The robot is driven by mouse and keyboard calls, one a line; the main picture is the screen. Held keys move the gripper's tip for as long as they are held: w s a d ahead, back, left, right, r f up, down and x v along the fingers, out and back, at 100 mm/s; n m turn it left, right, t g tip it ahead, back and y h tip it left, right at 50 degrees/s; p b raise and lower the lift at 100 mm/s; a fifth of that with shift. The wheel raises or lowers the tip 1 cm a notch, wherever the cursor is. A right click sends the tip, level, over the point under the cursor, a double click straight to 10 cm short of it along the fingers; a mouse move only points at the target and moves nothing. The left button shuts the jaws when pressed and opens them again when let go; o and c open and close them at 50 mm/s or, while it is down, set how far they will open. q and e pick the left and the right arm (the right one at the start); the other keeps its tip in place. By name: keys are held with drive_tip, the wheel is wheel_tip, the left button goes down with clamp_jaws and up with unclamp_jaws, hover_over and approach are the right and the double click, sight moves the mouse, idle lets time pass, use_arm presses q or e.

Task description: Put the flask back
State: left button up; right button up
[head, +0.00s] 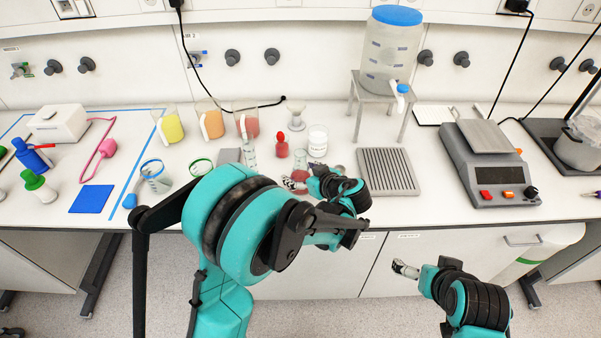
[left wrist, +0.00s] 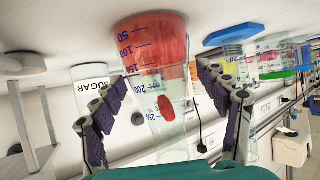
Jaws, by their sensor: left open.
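A conical glass flask with red liquid (head: 301,172) stands on the white bench near its front edge. The left wrist view, which is upside down, shows the flask (left wrist: 155,50) large between the fingers, with blue volume marks on its glass. My left gripper (head: 297,184) is open at the flask, with one finger on each side of it. In the left wrist view the left gripper (left wrist: 160,105) shows gaps between both fingers and the glass. My right gripper (head: 405,270) hangs in front of the bench, below its top, away from the flask; its jaws are too small to judge.
A white sugar jar (head: 318,140) and a red bottle (head: 282,146) stand close behind the flask. A grooved grey tray (head: 388,172) lies to its right, then a scale (head: 485,160). Several beakers with coloured liquid, such as an orange one (head: 210,120), stand to the left. A dispenser tank (head: 391,50) stands behind.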

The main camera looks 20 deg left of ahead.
use_arm(q)
drive_tip(key=shift+s+d+r, duration=0.1)
drive_tip(key=shift+d+r, duration=0.05)
drive_tip(key=shift+r, duration=0.15)
drive_tip(key=p+v, duration=0.3)
drive_tip(key=v, duration=0.8)
drive_tip(key=s+a+r+m+h, duration=0.1)
drive_tip(key=s+a+m+h, duration=0.3)
drive_tip(key=s, duration=0.5)
drive_tip(key=s+a+r+m+h, duration=0.1)
drive_tip(key=s+a+m+h, duration=0.3)
drive_tip(key=s, duration=0.5)
drive_tip(key=shift+a+m+g+h, duration=0.3)
drive_tip(key=shift+m+h, duration=0.4)
drive_tip(key=shift+m, duration=0.3)
